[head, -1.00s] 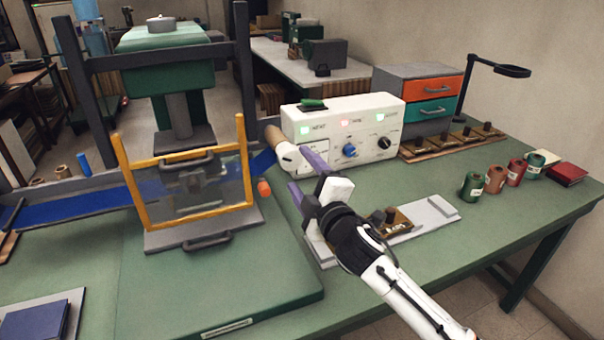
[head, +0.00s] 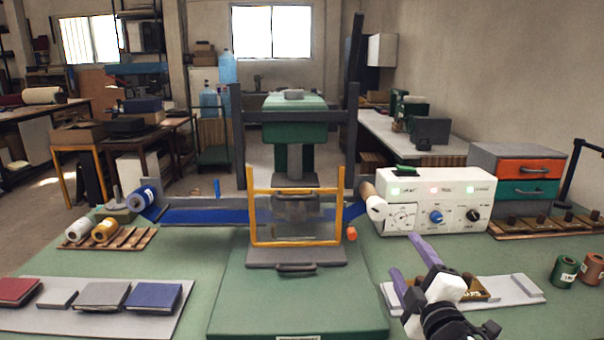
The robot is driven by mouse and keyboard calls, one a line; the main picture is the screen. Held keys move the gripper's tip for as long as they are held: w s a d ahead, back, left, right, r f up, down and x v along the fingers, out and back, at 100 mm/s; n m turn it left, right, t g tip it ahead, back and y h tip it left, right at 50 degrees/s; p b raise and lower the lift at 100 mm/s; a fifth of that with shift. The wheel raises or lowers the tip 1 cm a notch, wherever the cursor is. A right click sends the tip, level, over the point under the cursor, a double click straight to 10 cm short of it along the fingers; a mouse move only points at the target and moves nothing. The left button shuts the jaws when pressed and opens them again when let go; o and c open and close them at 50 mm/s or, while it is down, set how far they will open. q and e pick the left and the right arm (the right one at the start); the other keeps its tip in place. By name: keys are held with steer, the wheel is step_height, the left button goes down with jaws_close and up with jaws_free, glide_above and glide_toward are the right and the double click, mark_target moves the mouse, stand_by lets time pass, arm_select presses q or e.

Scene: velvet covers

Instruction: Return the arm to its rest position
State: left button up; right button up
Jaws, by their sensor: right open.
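My right gripper (head: 411,268) is at the lower right in the head view. Its two purple fingers are apart, with nothing between them. It is above the green bench, in front of the white control box (head: 432,202) and over the near left part of a grey plate (head: 515,288). The gripper hides part of that plate and of the brass block (head: 477,287) on it. My left gripper does not show.
A press with a yellow-framed guard (head: 252,217) stands mid-bench. Covers, including a blue one (head: 153,296), lie on a grey board at left. Foil rolls (head: 105,229) sit on a slatted rack. Spools (head: 564,270) stand at right.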

steer(key=s+d+f+m+g+h, duration=0.15)
steer(key=s+f+m+g, duration=0.55)
steer(key=s+f, duration=0.8)
steer(key=s+a+f+m+g+y, duration=0.1)
steer(key=s+f+m+g, duration=0.25)
steer(key=s, duration=0.85)
steer(key=s+a+f+m+g, duration=0.15)
steer(key=s+f+g, duration=0.3)
steer(key=s, duration=0.75)
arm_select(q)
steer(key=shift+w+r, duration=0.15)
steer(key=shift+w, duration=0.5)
arm_select(e)
steer(key=w+a+f+t+y, duration=0.1)
steer(key=a+f+t, duration=0.1)
steer(key=f, duration=0.4)
steer(key=w+a+f+t+y, duration=0.1)
steer(key=w+a+f+t, duration=0.1)
steer(key=f, duration=0.3)
steer(key=shift+w+f+m+t, duration=0.2)
steer(key=shift+f+m+t, duration=0.15)
steer(key=shift+t, duration=0.45)
